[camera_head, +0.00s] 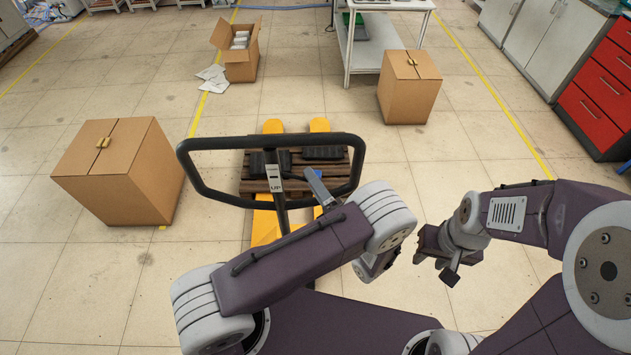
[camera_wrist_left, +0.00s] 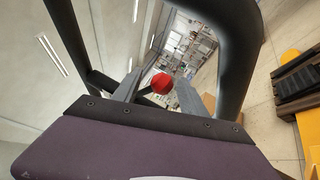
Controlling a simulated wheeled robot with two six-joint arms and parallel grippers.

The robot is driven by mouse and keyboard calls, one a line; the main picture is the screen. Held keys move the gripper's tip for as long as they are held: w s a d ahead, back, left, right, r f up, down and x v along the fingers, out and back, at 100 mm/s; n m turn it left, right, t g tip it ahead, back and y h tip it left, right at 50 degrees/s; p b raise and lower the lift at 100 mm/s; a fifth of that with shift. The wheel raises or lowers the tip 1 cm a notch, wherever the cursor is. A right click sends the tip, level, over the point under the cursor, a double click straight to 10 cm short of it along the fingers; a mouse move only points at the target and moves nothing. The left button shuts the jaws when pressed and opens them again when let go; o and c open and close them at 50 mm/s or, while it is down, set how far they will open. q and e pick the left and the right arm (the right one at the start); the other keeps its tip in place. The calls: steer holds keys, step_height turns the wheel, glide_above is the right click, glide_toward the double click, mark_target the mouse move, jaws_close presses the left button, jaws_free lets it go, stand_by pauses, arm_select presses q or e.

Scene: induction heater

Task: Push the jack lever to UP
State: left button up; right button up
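The yellow pallet jack (camera_head: 264,228) stands ahead of me, with its black loop handle (camera_head: 270,141) raised toward me. A label reading UP (camera_head: 276,185) is on the handle's central stem. In the left wrist view, a red knob (camera_wrist_left: 161,84), apparently the jack lever's end, shows between my left gripper's fingers (camera_wrist_left: 157,83), which are apart. I cannot tell whether they touch it. In the head view, my left gripper (camera_head: 312,180) is at the right side of the stem, inside the loop; the red knob is hidden there. My right gripper (camera_head: 434,262) appears open and empty, away from the jack.
Closed cardboard boxes stand left (camera_head: 118,172) and right (camera_head: 408,88) of the jack. An open box (camera_head: 238,55) is behind. A white table (camera_head: 378,5) and red drawers (camera_head: 597,100) are farther back. The loop handle (camera_wrist_left: 240,55) closely surrounds my left gripper.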

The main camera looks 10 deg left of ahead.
arm_select(q)
steer(key=b+v, duration=0.2)
steer(key=v, duration=0.7)
stand_by(0.4)
